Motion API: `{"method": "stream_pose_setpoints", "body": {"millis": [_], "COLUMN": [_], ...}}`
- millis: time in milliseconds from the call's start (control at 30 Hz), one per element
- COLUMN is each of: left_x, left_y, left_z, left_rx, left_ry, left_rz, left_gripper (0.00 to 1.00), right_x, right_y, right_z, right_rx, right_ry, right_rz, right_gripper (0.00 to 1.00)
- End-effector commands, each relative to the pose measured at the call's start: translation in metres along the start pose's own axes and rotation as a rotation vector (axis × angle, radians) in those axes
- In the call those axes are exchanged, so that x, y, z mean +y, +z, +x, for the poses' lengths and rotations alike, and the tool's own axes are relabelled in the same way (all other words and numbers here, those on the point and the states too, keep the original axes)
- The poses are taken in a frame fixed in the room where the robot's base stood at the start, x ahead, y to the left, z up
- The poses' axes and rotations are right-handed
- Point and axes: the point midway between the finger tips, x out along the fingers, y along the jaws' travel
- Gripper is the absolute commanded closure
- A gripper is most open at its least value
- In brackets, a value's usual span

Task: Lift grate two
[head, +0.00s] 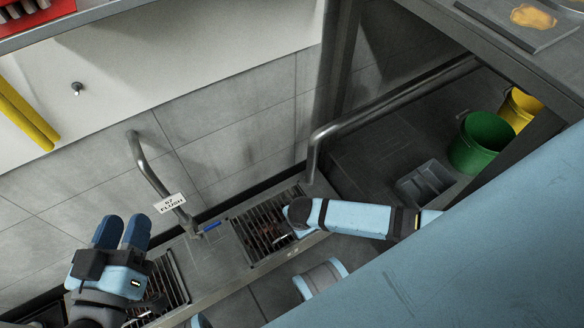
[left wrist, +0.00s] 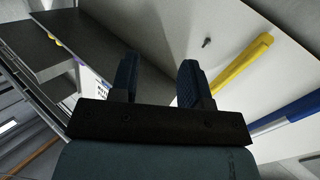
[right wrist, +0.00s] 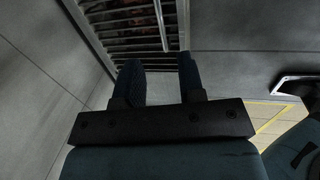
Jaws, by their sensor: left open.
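Two dark slatted grates lie in the floor channel in the head view, a right one (head: 252,232) and a left one (head: 172,272). I see no number on either, so I cannot tell which is grate two. My left gripper (head: 121,232) is open and empty, raised in front of the left grate and partly covering it; its fingers also show in the left wrist view (left wrist: 158,82). My right arm reaches over the right grate, hiding part of it. My right gripper (right wrist: 160,80) is open in the right wrist view, its fingers pointing towards a slatted grate (right wrist: 135,28).
A bent pipe (head: 150,170) with a tag reading FLUSH (head: 171,203) stands between the grates, near a blue handle (head: 212,226). A grey rail (head: 400,97) runs to the right. A green bucket (head: 481,143), a yellow bucket (head: 520,108) and a grey tray (head: 424,185) stand at right.

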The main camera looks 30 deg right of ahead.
Motion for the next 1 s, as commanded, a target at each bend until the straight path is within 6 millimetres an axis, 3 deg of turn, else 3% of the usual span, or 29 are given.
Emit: {"method": "stream_pose_setpoints", "body": {"millis": [33, 100, 400, 600, 933, 1000], "left_x": [-0.003, -0.004, -0.022, -0.026, -0.026, -0.026], "left_y": [0.015, 0.027, 0.019, 0.013, 0.011, 0.011], "left_z": [0.001, 0.001, 0.011, 0.013, 0.014, 0.014], "left_rx": [-0.025, -0.066, 0.039, 0.079, 0.087, 0.087], "left_ry": [0.003, 0.008, 0.008, 0.006, 0.006, 0.006], "left_rz": [0.001, 0.001, 0.198, 0.267, 0.282, 0.281], "left_gripper": [0.57, 0.57, 0.57, 0.57, 0.57, 0.57], "right_x": [-0.001, -0.001, -0.001, 0.0, 0.001, 0.0], "right_y": [0.0, 0.0, 0.0, 0.0, 0.0, 0.0], "right_z": [0.018, 0.034, 0.09, 0.105, 0.107, 0.107], "right_rx": [-0.001, -0.001, 0.0, 0.0, 0.0, 0.0], "right_ry": [-0.001, 0.0, 0.001, 0.001, 0.001, 0.001], "right_rz": [0.001, 0.001, 0.001, 0.002, 0.002, 0.002], "right_gripper": [0.64, 0.64, 0.64, 0.64, 0.64, 0.78]}}
